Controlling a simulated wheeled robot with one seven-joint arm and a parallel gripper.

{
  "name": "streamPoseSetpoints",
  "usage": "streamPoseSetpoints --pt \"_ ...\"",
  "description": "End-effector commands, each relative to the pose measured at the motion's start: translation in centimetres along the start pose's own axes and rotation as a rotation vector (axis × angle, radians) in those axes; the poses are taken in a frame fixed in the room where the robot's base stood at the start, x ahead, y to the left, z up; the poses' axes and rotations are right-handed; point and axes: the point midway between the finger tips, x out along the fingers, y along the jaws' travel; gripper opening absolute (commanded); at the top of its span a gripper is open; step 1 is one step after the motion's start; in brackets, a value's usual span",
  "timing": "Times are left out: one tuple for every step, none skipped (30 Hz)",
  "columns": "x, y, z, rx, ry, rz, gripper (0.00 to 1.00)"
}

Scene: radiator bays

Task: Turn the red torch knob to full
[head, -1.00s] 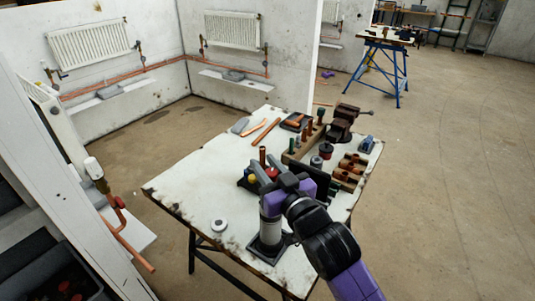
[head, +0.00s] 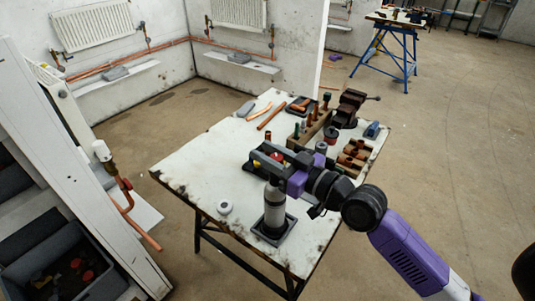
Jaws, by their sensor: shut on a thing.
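The torch is a grey cylinder (head: 273,208) standing upright in a square black base (head: 273,231) on the near part of the white bench. My gripper (head: 262,160) is level above the torch, its two grey fingers pointing left across the torch's top. It is shut on the red torch knob, which the fingers mostly hide. A bit of red shows between the fingers, but I cannot tell whether it is the knob or a thing behind. The knob's turned position cannot be read.
The worn white bench top (head: 205,165) is clear at left. A small white round item (head: 225,207) lies left of the torch. Copper fittings (head: 354,155), a vice (head: 350,108) and copper pipe (head: 271,117) lie at the back. A blue trestle (head: 392,55) stands far off.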

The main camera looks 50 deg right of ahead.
Motion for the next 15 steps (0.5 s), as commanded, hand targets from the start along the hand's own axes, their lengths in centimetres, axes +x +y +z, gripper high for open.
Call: streamPoseSetpoints --pt "0.02 -0.09 0.3 -0.001 -0.004 -0.012 0.0" --pt "0.01 -0.07 0.3 -0.001 -0.004 -0.016 0.0" --pt "0.01 -0.06 0.27 0.0 -0.004 -0.021 0.0" --pt "0.02 -0.09 0.26 0.0 -0.004 -0.025 0.0" --pt "0.02 -0.12 0.26 0.001 -0.004 -0.028 0.0" --pt "0.02 -0.13 0.27 0.001 -0.005 -0.032 0.0" --pt "0.01 -0.12 0.27 0.001 -0.005 -0.034 0.0" --pt "0.0 -0.11 0.27 0.001 -0.005 -0.035 0.0" --pt "0.0 -0.1 0.26 0.002 -0.005 -0.037 0.0" --pt "-0.01 -0.1 0.26 0.002 -0.005 -0.038 0.0" --pt "-0.01 -0.09 0.26 0.002 -0.006 -0.038 0.0" --pt "-0.01 -0.09 0.26 0.002 -0.006 -0.038 0.0" --pt "-0.01 -0.09 0.26 0.002 -0.006 -0.039 0.0" --pt "-0.01 -0.09 0.26 0.002 -0.006 -0.039 0.0" --pt "-0.01 -0.09 0.27 0.002 -0.006 -0.039 0.0"
